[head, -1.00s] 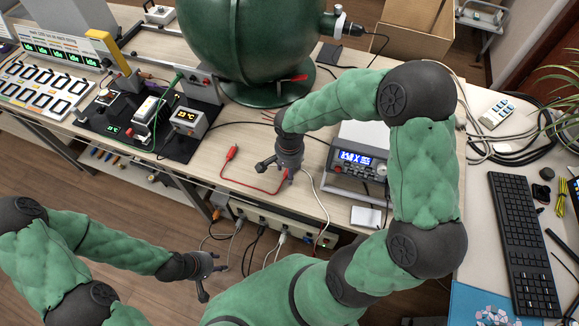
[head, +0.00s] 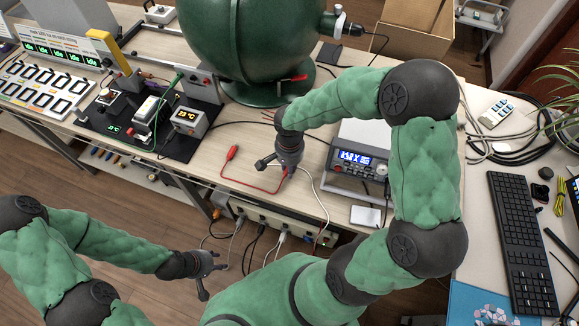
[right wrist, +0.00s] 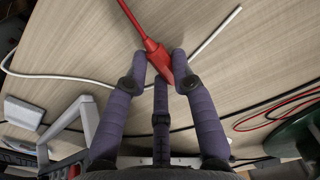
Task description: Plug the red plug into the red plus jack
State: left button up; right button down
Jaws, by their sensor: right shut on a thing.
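My right gripper (right wrist: 163,66) is shut on the red plug (right wrist: 159,60), which sits between its fingertips in the right wrist view. A red lead runs from the plug up out of that view. In the head view my right gripper (head: 279,168) points down above the bench, left of the power supply (head: 357,158); the plug is mostly hidden there. The lead's other end, a red clip (head: 232,152), lies on the bench to the left. The red plus jack cannot be made out for sure. My left gripper (head: 207,277) is open and empty, in front of the bench.
A large green vessel (head: 245,45) stands behind my right gripper. A dark board with small instruments (head: 189,121) is to the left. A white cable (right wrist: 70,76) crosses the bench beneath the gripper. A keyboard (head: 522,240) lies at the right. The bench around the red clip is clear.

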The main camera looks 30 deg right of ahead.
jog(key=shift+r+p, duration=0.75)
jog(key=shift+r, duration=0.6)
jog(key=c, duration=1.8)
grip_release()
grip_shut()
